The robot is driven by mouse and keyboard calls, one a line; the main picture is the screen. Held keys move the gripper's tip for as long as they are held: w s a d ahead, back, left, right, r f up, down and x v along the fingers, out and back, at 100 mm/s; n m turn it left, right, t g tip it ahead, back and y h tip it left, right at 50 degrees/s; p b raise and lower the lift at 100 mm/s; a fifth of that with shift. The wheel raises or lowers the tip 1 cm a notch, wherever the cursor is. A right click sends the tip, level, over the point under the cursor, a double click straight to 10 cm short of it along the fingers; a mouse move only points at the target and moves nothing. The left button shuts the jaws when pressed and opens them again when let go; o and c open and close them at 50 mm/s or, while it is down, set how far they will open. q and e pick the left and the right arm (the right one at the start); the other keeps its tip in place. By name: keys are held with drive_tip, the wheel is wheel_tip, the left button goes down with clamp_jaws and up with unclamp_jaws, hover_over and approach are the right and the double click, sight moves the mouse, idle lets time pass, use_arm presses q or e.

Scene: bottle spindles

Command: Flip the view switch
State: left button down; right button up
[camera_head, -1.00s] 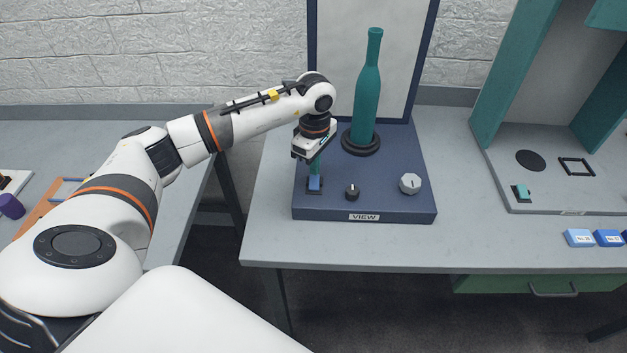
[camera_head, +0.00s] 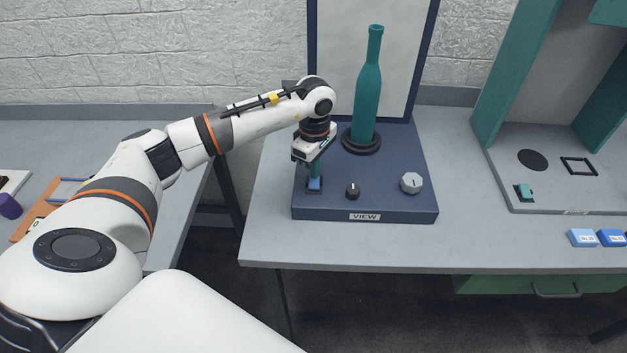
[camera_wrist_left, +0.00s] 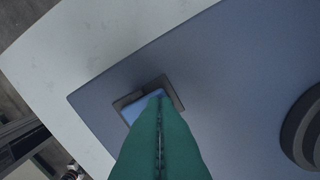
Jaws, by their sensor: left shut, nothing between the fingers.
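The view switch (camera_head: 314,184) is a blue rocker in a dark frame at the left front of the blue box (camera_head: 385,212) labelled VIEW. My left gripper (camera_head: 315,168) points down right over the switch, its green fingers shut and empty. In the left wrist view the shut green fingers (camera_wrist_left: 160,125) cover part of the blue rocker (camera_wrist_left: 143,106) in its dark frame. I cannot tell whether the tips touch it. My right gripper is not in view.
On the box are a black knob (camera_head: 352,191), a light grey knob (camera_head: 411,183) and a teal bottle (camera_head: 367,105) on a dark round base (camera_head: 361,143). A pale panel (camera_head: 368,60) stands behind. A teal-walled station (camera_head: 510,75) and blue blocks (camera_head: 582,238) are to the right.

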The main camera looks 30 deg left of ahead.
use_arm(q)
drive_tip(key=shift+f, duration=0.2)
drive_tip(key=shift+r+p, duration=1.9)
drive_tip(key=shift+r, duration=1.65)
